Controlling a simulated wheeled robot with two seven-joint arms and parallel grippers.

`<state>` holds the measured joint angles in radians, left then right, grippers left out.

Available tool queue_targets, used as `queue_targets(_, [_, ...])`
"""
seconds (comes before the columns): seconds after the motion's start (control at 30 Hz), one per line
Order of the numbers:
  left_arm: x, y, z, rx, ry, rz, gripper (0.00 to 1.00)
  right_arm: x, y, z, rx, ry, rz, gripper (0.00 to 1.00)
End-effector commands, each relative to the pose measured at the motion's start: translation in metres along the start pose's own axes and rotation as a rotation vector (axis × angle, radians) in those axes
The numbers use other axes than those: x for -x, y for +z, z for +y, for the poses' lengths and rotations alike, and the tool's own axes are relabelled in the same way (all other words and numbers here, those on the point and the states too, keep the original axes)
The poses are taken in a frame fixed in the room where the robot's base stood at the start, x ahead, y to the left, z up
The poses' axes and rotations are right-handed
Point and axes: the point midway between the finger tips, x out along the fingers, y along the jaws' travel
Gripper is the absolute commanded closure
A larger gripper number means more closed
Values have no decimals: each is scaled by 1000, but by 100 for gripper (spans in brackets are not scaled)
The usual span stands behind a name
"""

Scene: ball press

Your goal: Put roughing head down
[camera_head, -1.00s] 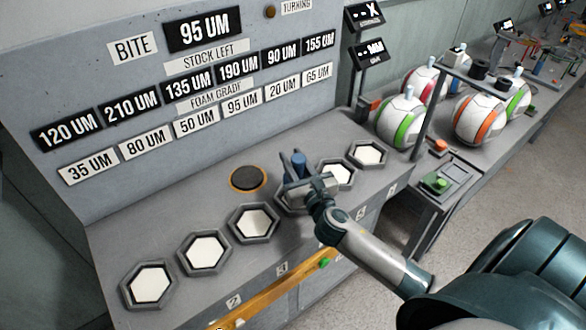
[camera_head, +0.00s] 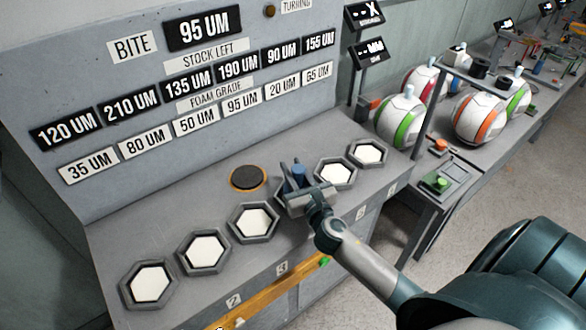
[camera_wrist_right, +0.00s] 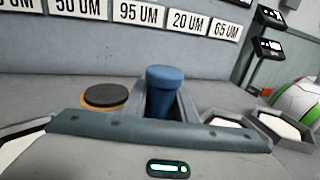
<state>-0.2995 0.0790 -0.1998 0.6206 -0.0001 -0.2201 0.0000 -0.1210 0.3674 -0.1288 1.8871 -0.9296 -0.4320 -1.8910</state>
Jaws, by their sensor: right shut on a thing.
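My right gripper (camera_head: 293,177) is shut on the blue cylindrical piece, which I take for the roughing head (camera_head: 299,172). It stands upright between the fingers and sits low over the bench, at the hexagonal socket between the third and the fifth in the row. The gripper covers that socket and the lower part of the head, so I cannot tell whether the head touches the bench. In the right wrist view the blue top (camera_wrist_right: 165,77) shows between the fingers. My left gripper is not in view.
Hexagonal sockets with white pads stand along the bench (camera_head: 190,225), including one left of the gripper (camera_head: 254,222) and one right of it (camera_head: 336,173). A dark disc with an orange rim (camera_head: 248,178) lies just behind. Label panels rise behind; striped balls (camera_head: 480,119) stand at right.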

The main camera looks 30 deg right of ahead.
Motion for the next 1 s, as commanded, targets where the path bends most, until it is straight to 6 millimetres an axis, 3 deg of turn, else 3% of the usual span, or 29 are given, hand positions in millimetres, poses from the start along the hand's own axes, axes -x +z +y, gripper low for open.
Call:
queue_targets(0.17, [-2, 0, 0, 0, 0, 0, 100, -1, 0, 0, 0, 1, -4, 100])
queue_targets(0.2, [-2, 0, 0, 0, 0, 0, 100, 0, -3, 0, 0, 0, 0, 73])
queue_targets(0.27, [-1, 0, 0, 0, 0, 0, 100, 0, -2, 0, 0, 0, 0, 59])
queue_targets(0.3, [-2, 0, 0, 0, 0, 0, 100, 0, -2, 0, 0, 0, 0, 57])
queue_targets(0.7, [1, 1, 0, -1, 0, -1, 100, 1, 1, 0, 0, 0, 0, 57])
queue_targets(1.0, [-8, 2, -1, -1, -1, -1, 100, 33, -2, 0, 1, 2, 1, 57])
